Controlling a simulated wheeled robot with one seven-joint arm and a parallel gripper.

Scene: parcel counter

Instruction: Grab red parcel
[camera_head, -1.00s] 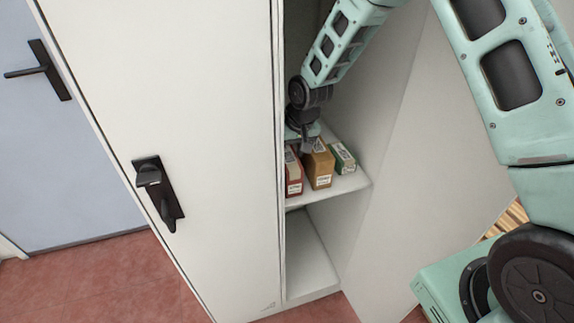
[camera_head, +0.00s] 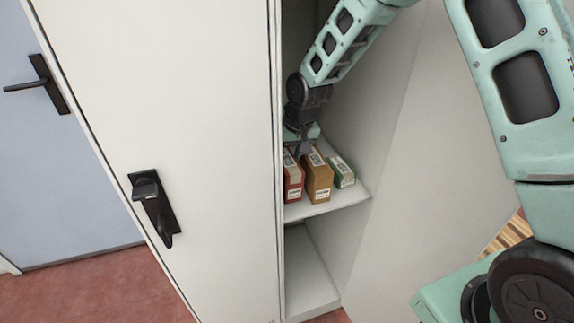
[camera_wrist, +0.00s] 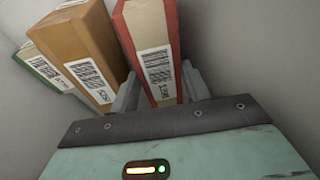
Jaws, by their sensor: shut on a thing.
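The red parcel (camera_head: 292,178) stands on the cabinet shelf at the left, partly hidden by the door edge in the head view. In the wrist view the red parcel (camera_wrist: 150,45) has a pale label with a barcode on its top. My gripper (camera_wrist: 157,88) is shut on it, with one finger on each side. In the head view my gripper (camera_head: 301,147) reaches down from above onto the parcel; its fingertips are hard to make out there.
An orange-brown parcel (camera_head: 319,181) stands close beside the red one, and a green and white parcel (camera_head: 341,172) stands right of that. The shelf (camera_head: 325,207) is narrow, between the cabinet's side wall (camera_head: 390,150) and the white door (camera_head: 190,100). A lower shelf (camera_head: 308,275) is empty.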

